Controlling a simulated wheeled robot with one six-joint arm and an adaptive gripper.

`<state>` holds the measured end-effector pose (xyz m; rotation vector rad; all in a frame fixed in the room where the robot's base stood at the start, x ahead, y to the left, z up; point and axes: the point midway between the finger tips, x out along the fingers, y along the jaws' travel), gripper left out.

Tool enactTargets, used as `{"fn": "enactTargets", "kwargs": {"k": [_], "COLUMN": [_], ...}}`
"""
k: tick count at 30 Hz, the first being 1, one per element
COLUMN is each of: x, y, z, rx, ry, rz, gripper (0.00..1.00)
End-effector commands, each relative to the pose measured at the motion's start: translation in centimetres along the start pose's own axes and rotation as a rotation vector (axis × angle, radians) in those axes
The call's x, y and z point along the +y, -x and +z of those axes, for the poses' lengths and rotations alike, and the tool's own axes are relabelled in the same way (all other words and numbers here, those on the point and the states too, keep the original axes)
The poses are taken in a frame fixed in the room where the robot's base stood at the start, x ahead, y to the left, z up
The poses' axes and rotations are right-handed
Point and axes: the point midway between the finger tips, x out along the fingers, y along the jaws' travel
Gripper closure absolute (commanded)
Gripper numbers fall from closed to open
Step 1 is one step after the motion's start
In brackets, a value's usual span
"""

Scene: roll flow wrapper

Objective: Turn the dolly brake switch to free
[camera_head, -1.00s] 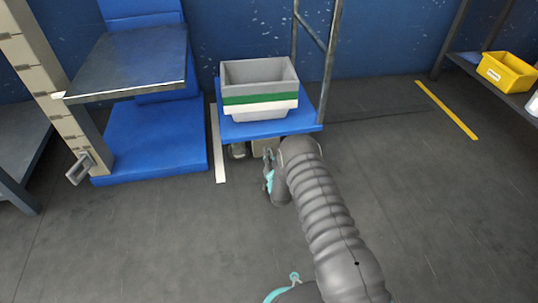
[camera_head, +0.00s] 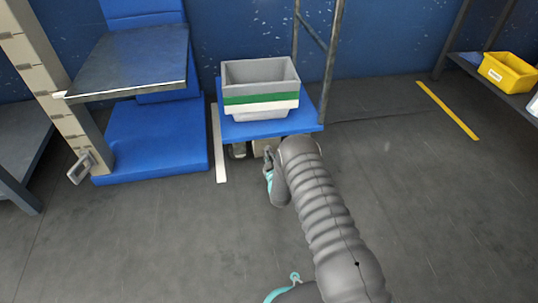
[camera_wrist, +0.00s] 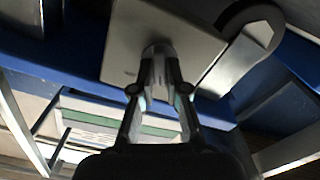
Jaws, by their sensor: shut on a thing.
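The dolly (camera_head: 312,117) has a blue deck and stands near the wall in the head view. The pale brake box (camera_head: 259,147) shows under its front edge, partly behind my arm; the wrist view shows it close up (camera_wrist: 125,40). My gripper (camera_wrist: 160,58) is shut on the small grey knob of the brake switch (camera_wrist: 157,47) on the face of that box. The fingers cover most of the knob, and its setting cannot be read. In the head view my gripper is mostly hidden by my wrist.
A grey tote with a green and white band (camera_head: 259,84) sits on the dolly. A caster (camera_wrist: 255,32) is beside the box. A lift with a grey platform (camera_head: 135,60) stands at left. A shelf with a yellow bin (camera_head: 507,72) is at right. The floor at right is clear.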

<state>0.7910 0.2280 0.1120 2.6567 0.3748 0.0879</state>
Motion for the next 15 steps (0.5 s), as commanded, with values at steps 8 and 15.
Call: {"fn": "enactTargets", "kwargs": {"k": [8,15], "x": [0.01,0.01], "y": [-0.01,-0.01], "z": [0.05,0.06], "rx": [-0.001,-0.001], "ry": [0.069,0.079], "rz": [0.001,0.001], "gripper": [1.00,1.00]}}
